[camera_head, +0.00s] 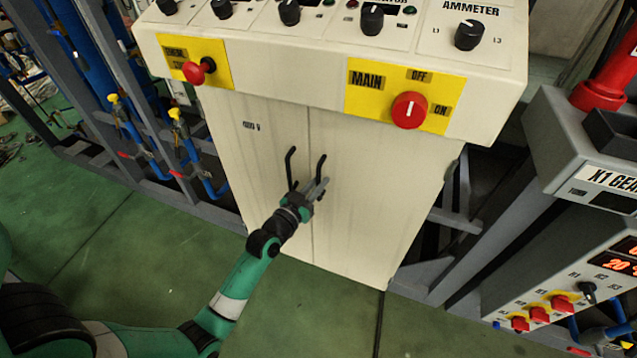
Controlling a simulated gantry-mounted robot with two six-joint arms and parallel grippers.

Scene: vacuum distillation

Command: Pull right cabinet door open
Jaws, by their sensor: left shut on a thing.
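The cream cabinet stands in the middle of the head view, with a left door (252,158) and a right door (375,195) that meet at a vertical seam. Both doors look closed. Each door has a dark upright handle near the seam, the left handle (289,165) and the right handle (320,166). My left gripper (318,188) reaches in from the lower left and is shut on the right handle, its fingers around the handle's lower part. My right gripper is not in view.
A control panel with black knobs, a red emergency button (199,70) and a red main switch (409,110) overhangs the doors. Blue pipes and grey frames stand at the left. A grey control box (575,265) stands at the right. The green floor (165,250) in front is clear.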

